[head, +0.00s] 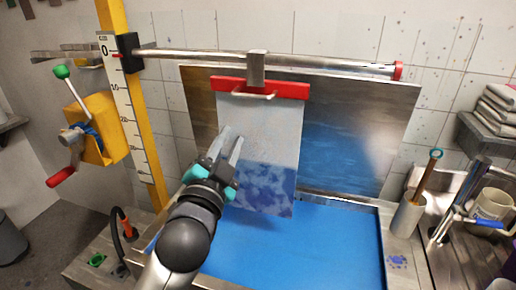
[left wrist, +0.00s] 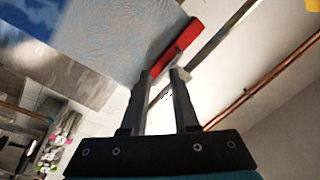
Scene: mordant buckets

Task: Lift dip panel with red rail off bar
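The dip panel (head: 265,125) hangs upright, pale above and mottled blue below. Its red rail (head: 225,84) runs along the top, with a pale handle (head: 254,96) on its front. A metal hanger (head: 257,66) joins it to the horizontal bar (head: 190,55). The left wrist view shows the panel (left wrist: 115,35) and red rail (left wrist: 168,48) at an angle. My left gripper (head: 231,140) is in front of the panel, below the handle. Its fingers (left wrist: 163,74) are apart, with the handle near their tips and no grip visible. My right gripper is not in view.
A blue bath (head: 310,245) lies below, with a metal sheet (head: 360,125) behind. A scale post (head: 122,110) and yellow winch (head: 98,130) stand left. A brush holder (head: 408,215) and mug (head: 488,208) stand right.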

